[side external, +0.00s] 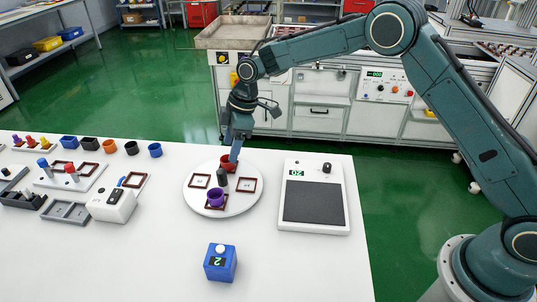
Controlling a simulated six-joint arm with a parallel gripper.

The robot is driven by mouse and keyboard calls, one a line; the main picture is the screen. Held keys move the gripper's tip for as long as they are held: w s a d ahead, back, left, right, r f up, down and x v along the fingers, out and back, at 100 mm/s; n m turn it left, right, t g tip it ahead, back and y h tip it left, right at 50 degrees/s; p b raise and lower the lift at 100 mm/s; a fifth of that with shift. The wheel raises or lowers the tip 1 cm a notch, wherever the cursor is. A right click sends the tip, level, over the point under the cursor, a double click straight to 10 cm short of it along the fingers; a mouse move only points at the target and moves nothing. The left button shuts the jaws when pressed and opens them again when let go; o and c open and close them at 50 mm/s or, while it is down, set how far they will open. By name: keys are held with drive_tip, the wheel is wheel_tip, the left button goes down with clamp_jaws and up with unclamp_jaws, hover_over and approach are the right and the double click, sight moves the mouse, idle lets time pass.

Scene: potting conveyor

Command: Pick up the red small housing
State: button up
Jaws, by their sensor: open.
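A small red round housing (226,163) sits at the back of the white round turntable (197,204), on a dark square frame. My gripper (234,156) points down right at the red housing and overlaps its right side in this view. The gripper is open; its fingertips are small here, and I cannot tell whether they touch the housing or stand around it. Part of the red housing is hidden behind the gripper.
A purple housing (216,196) sits at the turntable's front, and a dark post (222,176) stands in its middle. A white scale (315,208) is at right. A blue box (220,262) stands in front. Several housings, frames and trays fill the table's left.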

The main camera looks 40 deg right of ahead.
drive_tip(key=shift+x, duration=1.9)
drive_tip(key=shift+c, duration=0.4)
drive_tip(key=c, duration=0.9)
